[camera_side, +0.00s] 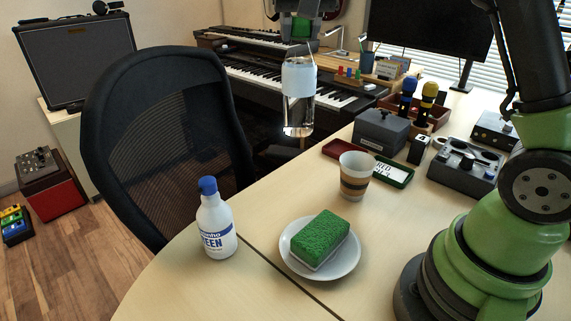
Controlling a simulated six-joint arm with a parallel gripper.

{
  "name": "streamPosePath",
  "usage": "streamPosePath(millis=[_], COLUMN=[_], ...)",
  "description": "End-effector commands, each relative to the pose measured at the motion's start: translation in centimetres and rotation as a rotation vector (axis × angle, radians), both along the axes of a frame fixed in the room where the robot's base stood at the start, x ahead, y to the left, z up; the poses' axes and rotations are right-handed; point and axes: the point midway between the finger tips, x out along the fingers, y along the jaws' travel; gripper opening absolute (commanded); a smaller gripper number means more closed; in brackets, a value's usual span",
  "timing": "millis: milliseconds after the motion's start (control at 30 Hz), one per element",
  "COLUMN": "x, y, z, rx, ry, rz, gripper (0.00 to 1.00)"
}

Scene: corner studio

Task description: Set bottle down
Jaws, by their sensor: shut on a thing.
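My gripper (299,48) is at the top middle of the side view, shut on a clear bottle with a pale bluish-white label (299,78). The bottle hangs upright in the air, with its clear lower part showing below the label. The picture shows it in front of the keyboards and above the back edge of the desk; its exact height over the desk cannot be told. Its neck and top are hidden by my gripper. A second bottle, white with a blue cap (217,228), stands upright on the desk at the front left.
A green sponge (321,239) lies on a white plate (349,265). A paper cup (355,176) stands behind it. A chair (168,140) stands against the left edge. The desk between bottle and cup is bare.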

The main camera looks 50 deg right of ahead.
Motion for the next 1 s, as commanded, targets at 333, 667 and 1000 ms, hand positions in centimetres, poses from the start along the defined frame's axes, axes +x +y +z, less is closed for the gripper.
streamPosePath(millis=[333,667,1000], x=[1.3,1.3,1.2], y=[2.5,2.4,2.4], z=[-0.2,-2.2,-4.9], rx=[-0.002,-0.003,-0.002], ry=[-0.004,-0.002,-0.001], rz=[0.088,0.085,0.083], gripper=[0.0,0.0,0.0])
